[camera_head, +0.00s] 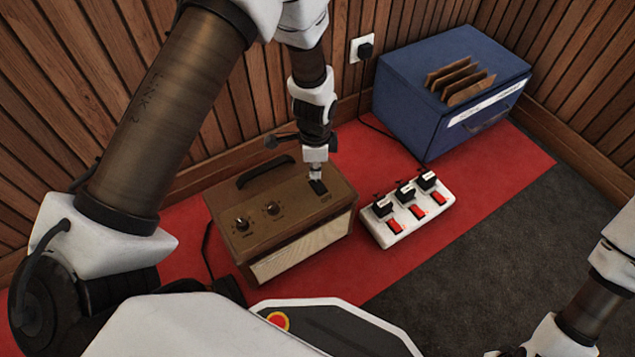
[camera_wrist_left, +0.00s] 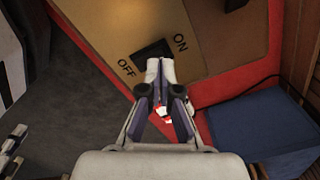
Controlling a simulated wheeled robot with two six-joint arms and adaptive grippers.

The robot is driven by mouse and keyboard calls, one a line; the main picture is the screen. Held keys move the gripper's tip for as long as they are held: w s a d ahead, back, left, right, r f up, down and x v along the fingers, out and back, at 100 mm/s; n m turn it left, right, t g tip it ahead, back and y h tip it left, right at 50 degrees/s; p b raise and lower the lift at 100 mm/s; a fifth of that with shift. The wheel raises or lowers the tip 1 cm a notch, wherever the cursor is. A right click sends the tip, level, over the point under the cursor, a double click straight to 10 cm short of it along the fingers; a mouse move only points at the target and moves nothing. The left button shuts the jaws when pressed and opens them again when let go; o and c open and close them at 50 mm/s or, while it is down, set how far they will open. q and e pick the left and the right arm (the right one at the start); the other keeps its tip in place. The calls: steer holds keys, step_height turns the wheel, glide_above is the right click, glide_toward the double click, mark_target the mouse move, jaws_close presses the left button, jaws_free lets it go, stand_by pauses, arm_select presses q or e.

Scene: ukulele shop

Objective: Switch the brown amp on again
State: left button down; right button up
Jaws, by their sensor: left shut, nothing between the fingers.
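The brown amp (camera_head: 285,215) stands on the red mat, with a black handle and two knobs on top. Its dark rocker switch (camera_head: 318,187) is at the right end of the top. In the left wrist view the switch (camera_wrist_left: 152,50) lies between the printed words OFF and ON. My left gripper (camera_head: 316,178) points down at the switch, shut and empty. Its fingertips (camera_wrist_left: 160,68) are at or just above the switch; I cannot tell if they touch. They partly cover the switch, and which way it is rocked is unclear.
A white power strip (camera_head: 387,240) with three labelled black plugs and red switches lies right of the amp. A blue box (camera_head: 420,110) with brown cards stands behind it. A wall socket (camera_head: 361,48) holds a plug. Grey carpet (camera_head: 500,230) is clear at right.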

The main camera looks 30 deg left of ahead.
mark_target(315, 181)
arm_select(q)
steer(key=shift+f+b, duration=0.4)
steer(key=shift+f, duration=0.75)
stand_by(1.0)
steer(key=shift+r, duration=0.1)
step_height(315, 181, up, 7)
steer(key=p, duration=0.8)
steer(key=shift+f, duration=0.2)
